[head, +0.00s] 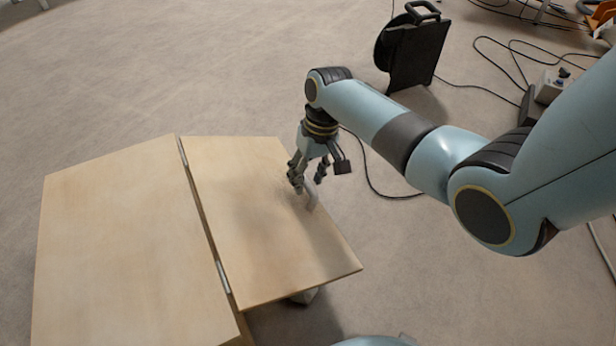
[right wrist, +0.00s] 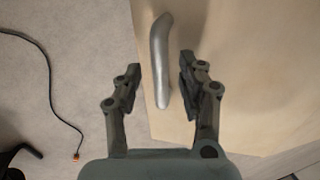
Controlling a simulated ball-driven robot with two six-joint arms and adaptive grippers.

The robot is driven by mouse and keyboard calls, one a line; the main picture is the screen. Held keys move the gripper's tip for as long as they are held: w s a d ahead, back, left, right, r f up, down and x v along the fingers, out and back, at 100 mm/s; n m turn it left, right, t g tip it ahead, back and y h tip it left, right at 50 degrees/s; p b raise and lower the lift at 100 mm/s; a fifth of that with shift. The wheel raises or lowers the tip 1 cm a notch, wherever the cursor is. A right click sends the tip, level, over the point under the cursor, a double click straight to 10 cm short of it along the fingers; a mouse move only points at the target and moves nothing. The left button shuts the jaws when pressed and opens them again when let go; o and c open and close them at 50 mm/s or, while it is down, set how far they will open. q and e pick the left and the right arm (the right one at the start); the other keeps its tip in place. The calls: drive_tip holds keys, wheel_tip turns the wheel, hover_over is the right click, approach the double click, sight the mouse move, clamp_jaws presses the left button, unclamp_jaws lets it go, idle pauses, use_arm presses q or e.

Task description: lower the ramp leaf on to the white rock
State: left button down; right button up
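The ramp leaf (head: 250,225) is a pale wooden panel, hinged along its left side to a larger wooden panel (head: 120,255). Its right edge is held off the floor. A grey metal handle (head: 312,197) stands near that edge; the right wrist view also shows the handle (right wrist: 162,62). My right gripper (head: 308,183) is at the handle. In the right wrist view its open fingers (right wrist: 160,80) lie either side of the handle's end, with gaps. My left gripper is out of view.
A black cable reel (head: 412,45) stands on the carpet at the back. Its cable (head: 375,180) runs behind my right arm. A box with cables (head: 552,85) is at the far right. Carpet to the right of the leaf is mostly clear.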

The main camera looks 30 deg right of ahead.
clamp_jaws()
idle(0.5)
